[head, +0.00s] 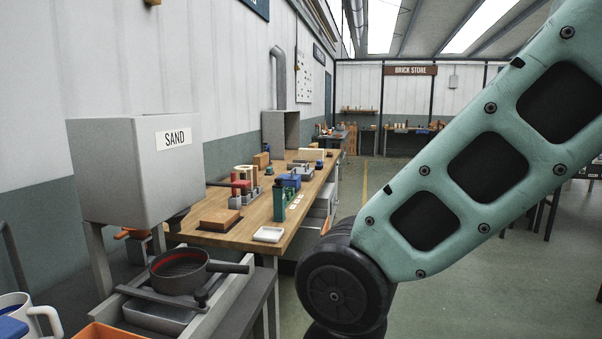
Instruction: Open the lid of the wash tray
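I cannot tell for sure which thing is the wash tray, and no lid stands out clearly. A small white tray (268,234) lies at the near edge of the wooden workbench (222,240). A grey metal tray (158,317) sits low in a frame at the lower left, under a round dark pan (180,285) with a handle and a red band inside. My green arm crosses the right side of the view, down to a black joint. My gripper is out of view.
A grey box marked SAND (135,170) stands above the pan. An orange container (105,331) and a white mug (38,312) are at the lower left edge. Several coloured blocks and holders cover the workbench. Open floor (400,190) extends beyond it on the right.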

